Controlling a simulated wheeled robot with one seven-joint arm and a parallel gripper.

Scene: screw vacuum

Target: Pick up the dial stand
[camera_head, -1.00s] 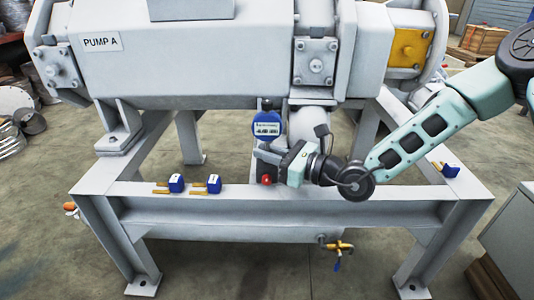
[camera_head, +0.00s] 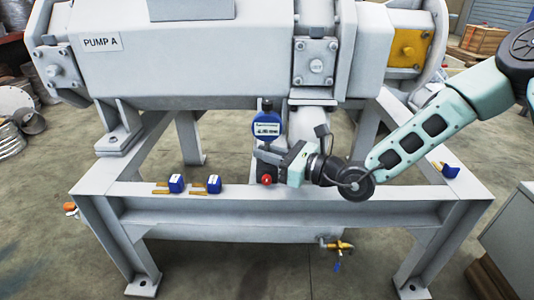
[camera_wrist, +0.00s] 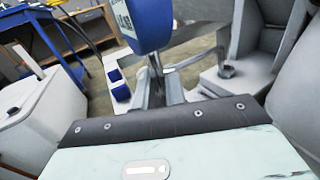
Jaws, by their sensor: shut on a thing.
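The dial stand (camera_head: 267,130) has a round blue dial gauge with a digital display on top and a red knob at its base. It stands upright at the frame's front beam, below the pump. My gripper (camera_head: 262,158) comes in from the right and is shut on the stand's post below the dial. In the wrist view the blue dial (camera_wrist: 147,22) shows at the top, with its thin stem between my gripper's fingers (camera_wrist: 158,88). I cannot tell whether the base touches the beam.
Two blue devices with yellow prongs (camera_head: 176,184) (camera_head: 213,184) lie on the beam to the left. Another (camera_head: 450,171) lies at the right end. The pump body (camera_head: 220,60) overhangs behind the stand. A brass valve (camera_head: 338,246) hangs below the beam.

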